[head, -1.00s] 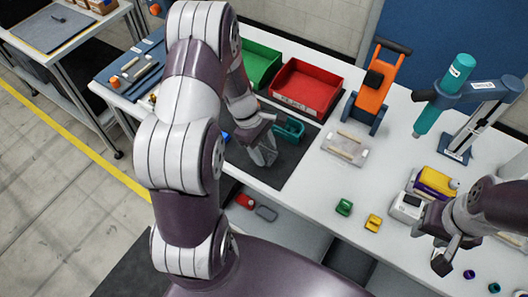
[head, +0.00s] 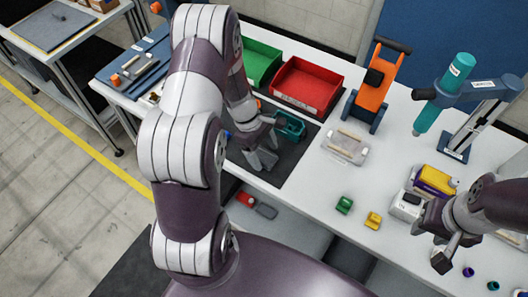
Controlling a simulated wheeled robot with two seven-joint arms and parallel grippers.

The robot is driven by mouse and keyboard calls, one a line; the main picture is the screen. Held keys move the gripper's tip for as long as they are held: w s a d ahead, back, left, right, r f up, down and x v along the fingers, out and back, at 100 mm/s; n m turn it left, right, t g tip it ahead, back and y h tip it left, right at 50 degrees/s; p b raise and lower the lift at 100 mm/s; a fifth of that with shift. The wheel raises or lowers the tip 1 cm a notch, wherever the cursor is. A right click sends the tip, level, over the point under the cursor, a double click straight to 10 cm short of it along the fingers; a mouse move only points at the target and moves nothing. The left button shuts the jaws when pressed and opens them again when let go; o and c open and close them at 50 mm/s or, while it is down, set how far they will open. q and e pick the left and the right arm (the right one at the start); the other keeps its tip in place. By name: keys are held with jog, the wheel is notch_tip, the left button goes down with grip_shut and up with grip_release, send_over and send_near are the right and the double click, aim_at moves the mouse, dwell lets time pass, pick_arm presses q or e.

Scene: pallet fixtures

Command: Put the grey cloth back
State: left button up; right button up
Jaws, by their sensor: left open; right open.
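No grey cloth can be picked out with certainty in the head view. My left gripper (head: 262,158) is open over the dark grey mat (head: 290,171) at the table's front edge, its fingers pointing down. I cannot tell whether its fingertips touch the mat, and I see nothing held between them. My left arm hides part of the mat and the table behind it. A teal holder (head: 291,126) stands on the mat just right of my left gripper. My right gripper (head: 441,254) is open at the lower right, over the white table, and appears empty.
A green bin (head: 262,60) and a red bin (head: 305,85) stand behind the mat. A grey item (head: 266,211) lies below the table's edge.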

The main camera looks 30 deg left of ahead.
pick_arm(q)
jog(key=b+v, duration=0.1)
jog(key=v, duration=1)
jog(key=s+d+r+m+t+y, duration=0.1)
jog(key=s+d+m+y, duration=0.3)
jog(key=s+d+m, duration=0.5)
jog(key=r+m, duration=0.1)
jog(key=m, duration=0.7)
jog(key=shift+d+r+t, duration=0.35)
jog(key=shift+d+t, duration=0.05)
